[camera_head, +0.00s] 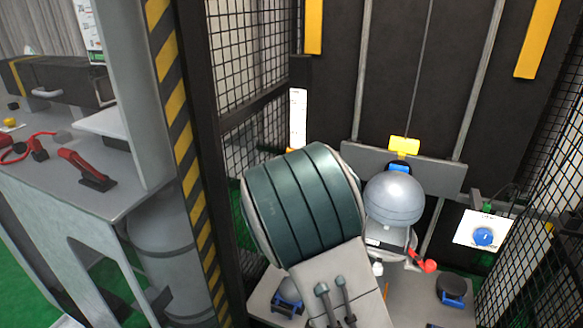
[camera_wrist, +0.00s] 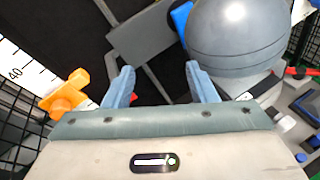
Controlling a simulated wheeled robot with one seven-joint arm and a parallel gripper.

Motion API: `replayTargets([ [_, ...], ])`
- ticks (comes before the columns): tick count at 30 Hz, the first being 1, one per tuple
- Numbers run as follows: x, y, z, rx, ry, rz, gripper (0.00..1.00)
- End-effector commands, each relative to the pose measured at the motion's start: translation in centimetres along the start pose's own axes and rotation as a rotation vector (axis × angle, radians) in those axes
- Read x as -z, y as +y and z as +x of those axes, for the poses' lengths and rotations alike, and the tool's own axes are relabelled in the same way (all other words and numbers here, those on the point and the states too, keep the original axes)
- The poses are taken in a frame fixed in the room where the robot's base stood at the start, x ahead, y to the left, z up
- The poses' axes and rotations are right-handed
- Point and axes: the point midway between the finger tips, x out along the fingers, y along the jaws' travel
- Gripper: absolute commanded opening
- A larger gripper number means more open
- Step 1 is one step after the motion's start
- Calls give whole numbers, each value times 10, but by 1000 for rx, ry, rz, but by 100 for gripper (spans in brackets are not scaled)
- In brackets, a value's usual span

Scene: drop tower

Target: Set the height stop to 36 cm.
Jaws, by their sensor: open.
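The height stop (camera_wrist: 66,96) is an orange clamp with a knob, at the left of the wrist view. It sits on the white height scale (camera_wrist: 26,66), a little below the printed 40. Its exact reading is not legible. The scale also shows in the head view (camera_head: 298,115), with only a sliver of orange above my arm. My gripper (camera_wrist: 162,88) is open, with two blue-grey fingers and nothing between them. It is to the right of the stop, apart from it in the picture. In the head view my arm hides the gripper.
A large grey ball (camera_head: 394,198) is close on the right, also in the wrist view (camera_wrist: 237,35). A yellow block (camera_head: 404,146) is above it. A red-ended lever (camera_head: 428,266) and a panel with a blue dial (camera_head: 484,236) are at right. Mesh (camera_head: 250,60) and a striped post (camera_head: 175,120) bound the left.

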Motion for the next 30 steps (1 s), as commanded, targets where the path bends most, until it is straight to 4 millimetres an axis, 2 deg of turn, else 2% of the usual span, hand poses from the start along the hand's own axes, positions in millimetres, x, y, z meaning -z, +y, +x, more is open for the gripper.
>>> replayTargets([
  [1, 19, 26, -4, -79, -38, -111, 52],
  [3, 35, 57, -12, -174, -90, -242, 52],
  [6, 55, 91, -24, -282, -152, -388, 52],
  [9, 68, 112, -35, -351, -195, -482, 52],
  [14, 75, 127, -36, -391, -222, -539, 52],
  [24, 69, 149, 9, -391, -223, -539, 52],
  [30, 68, 155, 24, -391, -221, -537, 52],
])
